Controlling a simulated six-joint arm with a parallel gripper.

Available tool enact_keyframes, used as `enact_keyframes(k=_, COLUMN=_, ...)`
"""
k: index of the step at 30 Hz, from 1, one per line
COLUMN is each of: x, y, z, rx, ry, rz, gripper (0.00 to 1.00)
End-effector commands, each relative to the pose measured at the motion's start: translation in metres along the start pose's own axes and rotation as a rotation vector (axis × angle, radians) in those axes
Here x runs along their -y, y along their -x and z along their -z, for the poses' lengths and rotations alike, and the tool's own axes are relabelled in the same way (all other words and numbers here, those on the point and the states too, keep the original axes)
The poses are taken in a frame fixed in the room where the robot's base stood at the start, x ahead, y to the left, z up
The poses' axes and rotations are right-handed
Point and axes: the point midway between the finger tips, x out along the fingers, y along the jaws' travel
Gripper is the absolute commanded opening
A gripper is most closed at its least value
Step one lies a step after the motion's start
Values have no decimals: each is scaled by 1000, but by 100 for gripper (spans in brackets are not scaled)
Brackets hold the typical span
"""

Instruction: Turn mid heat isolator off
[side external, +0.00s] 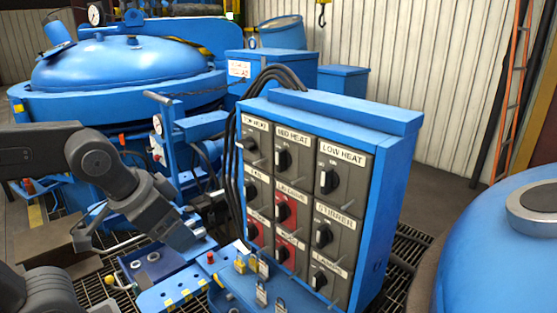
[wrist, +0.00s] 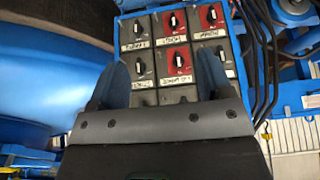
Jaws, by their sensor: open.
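The MID HEAT isolator (side external: 282,158) is a dark rotary switch on a grey plate, in the middle of the panel's top row. Its handle looks roughly upright. A white MID HEAT label is above it. My gripper (wrist: 163,80) is open and empty, its two dark fingers spread in front of the panel. The wrist view shows the panel upside down. There, a grey plate (wrist: 178,95) beyond the red LID DRIVE switch (wrist: 178,61) shows between the fingers, and its knob is hidden by the gripper body. In the side view, my arm's end is left of the panel, apart from it.
TOP HEAT (side external: 250,143) and LOW HEAT (side external: 328,180) switches flank MID HEAT, with more switches below. Black cables (side external: 232,150) hang along the panel's left edge. Padlocks (side external: 262,295) are on the blue shelf below. A large blue vessel (side external: 505,255) stands at right.

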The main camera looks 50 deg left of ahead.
Motion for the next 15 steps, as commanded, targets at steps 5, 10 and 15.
enact_keyframes(k=5, x=-4, y=14, z=43, rx=43, ry=-38, rz=44, gripper=55)
enact_keyframes(k=10, x=-14, y=26, z=109, rx=90, ry=-73, rz=141, gripper=39)
enact_keyframes(k=15, x=-35, y=27, z=172, rx=103, ry=-78, rz=262, gripper=23)
